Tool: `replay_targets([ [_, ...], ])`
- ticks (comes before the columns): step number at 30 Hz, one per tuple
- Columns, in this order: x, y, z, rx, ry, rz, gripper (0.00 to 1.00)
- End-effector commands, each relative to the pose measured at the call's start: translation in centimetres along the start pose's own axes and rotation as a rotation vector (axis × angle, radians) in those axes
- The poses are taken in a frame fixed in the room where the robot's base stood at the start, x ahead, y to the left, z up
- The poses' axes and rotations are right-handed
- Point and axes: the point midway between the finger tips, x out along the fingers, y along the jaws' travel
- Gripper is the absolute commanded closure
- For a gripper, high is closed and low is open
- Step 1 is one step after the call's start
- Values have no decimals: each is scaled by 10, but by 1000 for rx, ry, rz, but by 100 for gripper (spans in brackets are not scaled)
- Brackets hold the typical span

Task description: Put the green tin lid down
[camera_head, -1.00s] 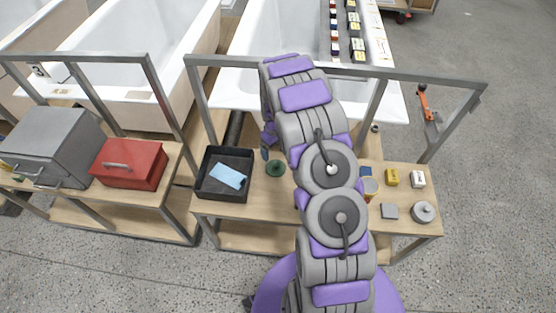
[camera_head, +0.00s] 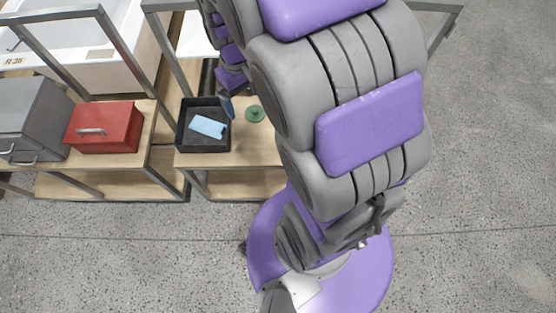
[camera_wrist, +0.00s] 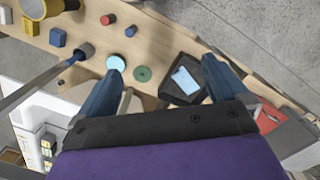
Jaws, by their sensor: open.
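The green tin lid (camera_head: 255,113) lies flat on the wooden bench just right of the black tray. In the wrist view the lid (camera_wrist: 143,74) lies on the wood, apart from both fingers. My gripper (camera_wrist: 163,65) is open, its blue fingers spread above the bench, with nothing held between them. In the head view one blue finger (camera_head: 226,103) shows between the tray and the lid; my arm hides the rest.
The black tray (camera_head: 180,142) holds a light blue flat item (camera_head: 208,127). A red box (camera_head: 104,128) and a grey box (camera_head: 34,118) stand left. In the wrist view, a pale blue disc (camera_wrist: 116,62) and several small objects lie on the bench. Metal frame posts rise nearby.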

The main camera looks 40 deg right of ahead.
Motion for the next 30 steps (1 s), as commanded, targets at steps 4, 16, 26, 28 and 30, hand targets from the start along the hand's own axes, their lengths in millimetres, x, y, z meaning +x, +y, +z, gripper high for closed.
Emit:
replay_targets([
  [4, -21, -22, 49, 19, -7, -5, 0],
  [16, -36, -60, 174, 56, -52, -12, 0],
  [26, -34, -66, 203, 65, -63, -9, 0],
  [28, -34, -66, 203, 65, -63, -9, 0],
  [30, -34, -66, 203, 65, -64, -9, 0],
])
